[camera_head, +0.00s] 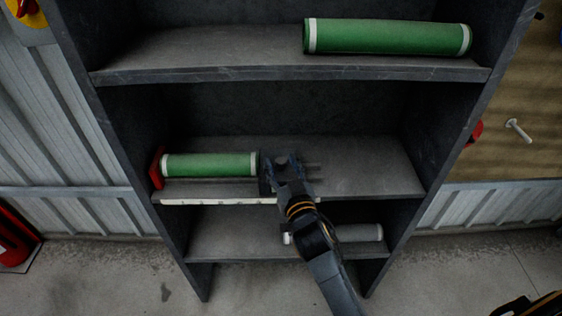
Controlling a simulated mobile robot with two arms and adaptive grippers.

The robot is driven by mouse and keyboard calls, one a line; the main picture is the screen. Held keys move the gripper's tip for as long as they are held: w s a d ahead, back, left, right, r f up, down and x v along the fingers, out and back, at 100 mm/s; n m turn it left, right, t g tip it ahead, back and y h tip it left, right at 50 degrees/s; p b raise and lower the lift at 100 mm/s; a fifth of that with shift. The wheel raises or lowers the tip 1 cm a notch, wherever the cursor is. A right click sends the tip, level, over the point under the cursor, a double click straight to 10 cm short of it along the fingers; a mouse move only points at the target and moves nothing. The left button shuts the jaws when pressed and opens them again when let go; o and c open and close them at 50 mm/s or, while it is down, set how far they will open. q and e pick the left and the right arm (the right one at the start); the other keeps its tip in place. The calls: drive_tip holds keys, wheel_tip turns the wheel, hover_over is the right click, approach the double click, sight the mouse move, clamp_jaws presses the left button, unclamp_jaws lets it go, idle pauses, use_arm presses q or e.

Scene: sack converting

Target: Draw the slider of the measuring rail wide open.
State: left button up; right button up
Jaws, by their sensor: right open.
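The measuring rail (215,201) is a pale strip along the front edge of the middle shelf. A red end piece (157,168) stands at its left end. A dark upright block (265,182), which looks like the slider, stands at the right end of a green roll (210,165) with white ends. The roll lies between the red piece and this block. My right gripper (284,162) is open, with its fingers at or just right of the block. Whether they touch it is unclear. My right arm hides the rail's right part. My left gripper is out of view.
A larger green roll (388,37) lies on the upper shelf (200,72). A grey roll (345,233) lies on the lower shelf, partly behind my arm. The middle shelf (370,170) is clear to the right of my gripper, up to the side panel.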

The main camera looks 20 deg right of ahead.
drive_tip(key=shift+w, duration=0.4)
drive_tip(key=shift+c, duration=0.4)
clamp_jaws()
drive_tip(key=shift+d, duration=0.1)
drive_tip(key=shift+s+d+r, duration=0.1)
drive_tip(key=shift+s+d, duration=0.05)
drive_tip(key=shift+d, duration=0.15)
drive_tip(key=s+d+p, duration=0.1)
drive_tip(key=d, duration=0.4)
drive_tip(key=s+d+p, duration=0.2)
drive_tip(key=d, duration=0.4)
drive_tip(key=s+d+p, duration=0.2)
drive_tip(key=d, duration=0.4)
drive_tip(key=shift+d+p, duration=0.3)
drive_tip(key=shift+d, duration=0.1)
